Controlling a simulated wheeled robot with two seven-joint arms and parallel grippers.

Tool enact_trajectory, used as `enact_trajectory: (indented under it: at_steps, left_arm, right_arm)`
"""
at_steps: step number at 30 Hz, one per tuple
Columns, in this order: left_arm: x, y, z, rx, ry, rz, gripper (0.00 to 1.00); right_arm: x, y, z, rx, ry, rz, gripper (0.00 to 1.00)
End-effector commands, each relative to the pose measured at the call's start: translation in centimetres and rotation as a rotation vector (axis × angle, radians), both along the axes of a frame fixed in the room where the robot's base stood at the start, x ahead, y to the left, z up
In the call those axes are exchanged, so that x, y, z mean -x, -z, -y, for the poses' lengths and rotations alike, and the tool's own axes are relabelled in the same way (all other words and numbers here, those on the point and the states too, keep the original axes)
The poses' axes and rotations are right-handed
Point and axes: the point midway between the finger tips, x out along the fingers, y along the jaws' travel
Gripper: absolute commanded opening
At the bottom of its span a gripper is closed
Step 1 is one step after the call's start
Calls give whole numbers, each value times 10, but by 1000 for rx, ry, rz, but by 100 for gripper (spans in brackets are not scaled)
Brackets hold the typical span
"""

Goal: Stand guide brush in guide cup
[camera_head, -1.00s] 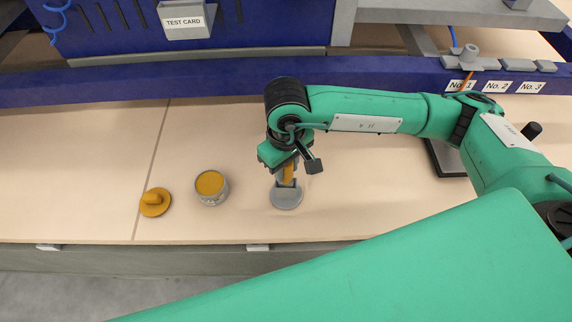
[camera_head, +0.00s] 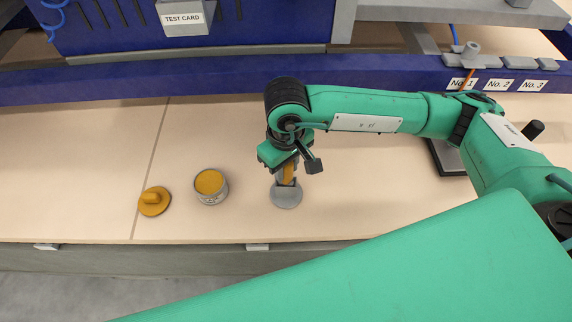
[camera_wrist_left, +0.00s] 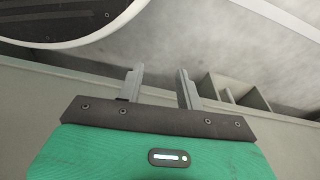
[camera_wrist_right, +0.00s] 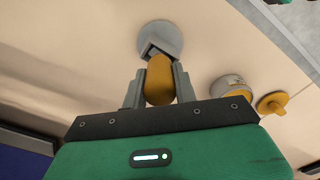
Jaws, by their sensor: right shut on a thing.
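The guide brush shows as an orange handle (camera_wrist_right: 159,82) between the two fingers of my right gripper (camera_wrist_right: 158,70), which is shut on it. In the head view the same gripper (camera_head: 285,170) points down over the guide cup (camera_head: 287,196), a grey holder on a round base standing on the bench. The cup also shows in the right wrist view (camera_wrist_right: 161,36). The brush's lower end meets the cup's square opening; its tip is hidden, so I cannot tell how deep it sits. My left gripper (camera_wrist_left: 160,72) is open and empty, seen only in the left wrist view.
A tin with orange contents (camera_head: 210,187) stands left of the cup, with an orange knobbed disc (camera_head: 154,201) further left. A blue rail (camera_head: 180,83) crosses behind. A dark flat object (camera_head: 447,158) lies right, partly behind my arm. The bench front edge is close.

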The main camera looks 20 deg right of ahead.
Motion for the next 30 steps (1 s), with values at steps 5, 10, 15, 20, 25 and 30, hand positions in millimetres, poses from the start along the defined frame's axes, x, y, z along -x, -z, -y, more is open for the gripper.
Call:
enact_trajectory:
  at_steps: [5, 10, 15, 20, 25, 30]
  left_arm:
    - [-2, -4, 1, 2, -1, 2, 36]
    - [-2, -4, 1, 1, -1, 1, 36]
    - [-2, -4, 1, 1, -1, 1, 36]
    - [-3, -4, 1, 2, -1, 2, 36]
    - [-5, -9, 2, 3, -2, 2, 36]
    - [-8, -16, 3, 4, -2, 2, 36]
  right_arm:
    - [0, 1, 0, 0, 0, 0, 5]
    - [0, 1, 0, 0, 0, 0, 54]
    - [0, 1, 0, 0, 0, 0, 54]
    - [-1, -4, 0, -1, 0, 2, 54]
    - [-1, -29, 0, -1, -1, 5, 54]
    - [-1, -69, -1, -2, -1, 7, 54]
